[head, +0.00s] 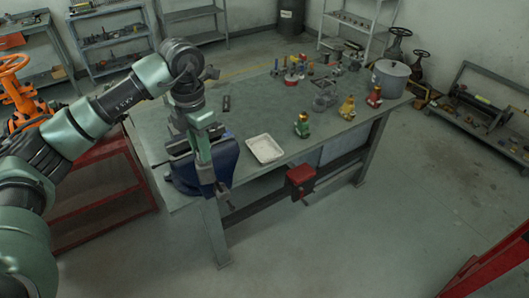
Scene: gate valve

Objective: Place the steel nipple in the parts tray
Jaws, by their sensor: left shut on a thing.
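My left gripper (220,192) points down in front of the blue bench vise (228,163) at the near left corner of the workbench. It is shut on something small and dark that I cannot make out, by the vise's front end. My arm and gripper hide part of the vise and its jaws. I cannot pick out the steel nipple with certainty. A shallow white tray (265,149), seemingly the parts tray, lies on the bench to the right of the vise and looks empty. My right gripper is not in view.
The green workbench (270,110) has clear room behind the tray. To the tray's right stand green (302,125), yellow (347,108) and red (374,97) valves, with a grey pot (390,79) at the far right. A red box (300,178) hangs under the bench's front edge.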

